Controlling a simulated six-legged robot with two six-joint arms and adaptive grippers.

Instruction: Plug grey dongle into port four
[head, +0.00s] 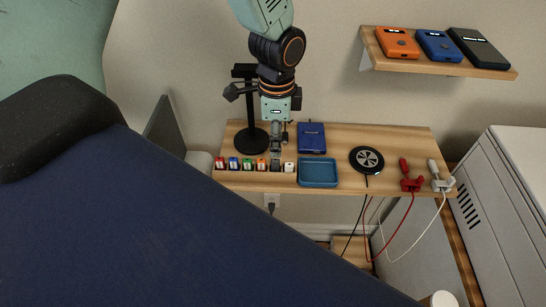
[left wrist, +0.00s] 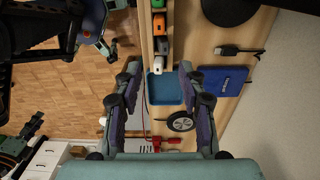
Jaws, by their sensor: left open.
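The grey dongle (head: 275,164) stands in a row of coloured dongles along the desk's front edge, between an orange one (head: 261,164) and a white one (head: 289,167). It also shows in the left wrist view (left wrist: 160,45). My left gripper (head: 276,149) points down over the desk, just above and behind the grey dongle. In the left wrist view its fingers (left wrist: 160,68) are spread and hold nothing; the white and grey dongles show between and just beyond the tips. No numbered port can be made out.
A blue box (head: 311,137), a teal tray (head: 318,173) and a round black device (head: 367,159) occupy the desk. A black stand (head: 251,139) is close left of my arm. Red (head: 411,183) and white (head: 441,183) cable plugs sit at the right. A black plug (left wrist: 238,50) lies near the blue box.

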